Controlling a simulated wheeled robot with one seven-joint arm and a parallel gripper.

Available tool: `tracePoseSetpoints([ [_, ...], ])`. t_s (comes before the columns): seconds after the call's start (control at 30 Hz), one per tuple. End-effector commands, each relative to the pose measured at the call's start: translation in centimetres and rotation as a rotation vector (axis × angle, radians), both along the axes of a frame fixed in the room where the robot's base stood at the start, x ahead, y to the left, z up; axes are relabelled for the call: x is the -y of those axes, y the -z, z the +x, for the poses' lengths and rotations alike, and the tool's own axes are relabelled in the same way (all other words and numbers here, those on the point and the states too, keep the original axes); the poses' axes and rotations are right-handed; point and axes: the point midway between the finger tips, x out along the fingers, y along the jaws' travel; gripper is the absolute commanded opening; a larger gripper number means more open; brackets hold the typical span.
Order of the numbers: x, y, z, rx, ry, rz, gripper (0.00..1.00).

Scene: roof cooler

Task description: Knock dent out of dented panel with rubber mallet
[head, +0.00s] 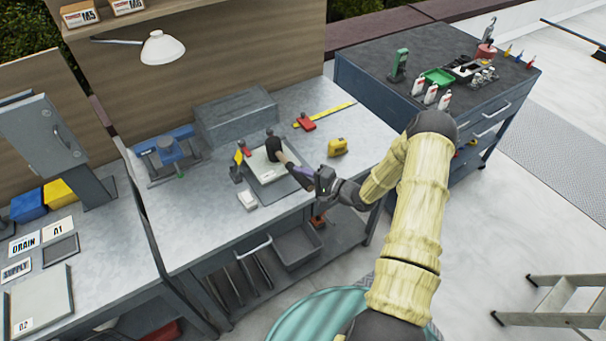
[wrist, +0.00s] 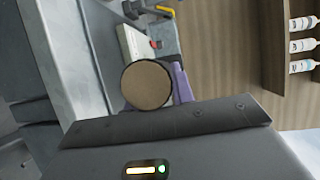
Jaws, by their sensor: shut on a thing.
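My gripper (head: 303,173) is shut on the wooden handle of the rubber mallet, and its purple fingers show beside it. The mallet's black head (head: 273,148) stands over the far right part of a pale panel (head: 262,168). I cannot tell whether the head touches the panel. The panel lies on a dark tray (head: 281,189) on the grey workbench. No dent can be made out at this size. In the wrist view, the handle's round tan end (wrist: 147,86) faces the camera and hides most of what is behind it, with a purple finger (wrist: 182,84) beside it.
A red-and-yellow tool (head: 240,161) and a white block (head: 247,200) lie left of the panel. A yellow tape measure (head: 338,146) is to the right. The bench's front right is clear.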

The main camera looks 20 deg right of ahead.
Motion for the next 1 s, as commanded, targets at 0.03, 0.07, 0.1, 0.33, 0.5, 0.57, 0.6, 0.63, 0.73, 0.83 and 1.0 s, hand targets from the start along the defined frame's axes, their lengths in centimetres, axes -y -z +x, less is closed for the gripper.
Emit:
tracePoseSetpoints([
  [0.03, 0.0, -0.3, 0.0, 0.003, 0.000, 0.001, 0.00],
  [0.07, 0.0, -0.5, 0.0, 0.004, 0.000, 0.001, 0.00],
  [0.1, 0.0, -0.9, 0.0, 0.004, 0.000, 0.001, 0.00],
  [0.33, 0.0, -3.7, 0.1, 0.005, 0.000, 0.001, 0.00],
  [0.5, 0.0, -5.6, 0.0, 0.004, 0.000, 0.001, 0.00],
  [0.57, 0.0, -6.1, 0.0, 0.004, 0.000, 0.001, 0.00],
  [0.6, 0.0, -6.3, 0.0, 0.004, 0.000, 0.001, 0.00],
  [0.63, 0.0, -6.4, 0.0, 0.004, 0.000, 0.002, 0.00],
  [0.73, 0.0, -6.3, 0.0, 0.004, 0.000, 0.002, 0.00],
  [0.83, 0.0, -6.2, 0.0, 0.004, 0.000, 0.002, 0.00],
  [1.0, 0.0, -6.9, 0.0, 0.004, 0.000, 0.001, 0.00],
])
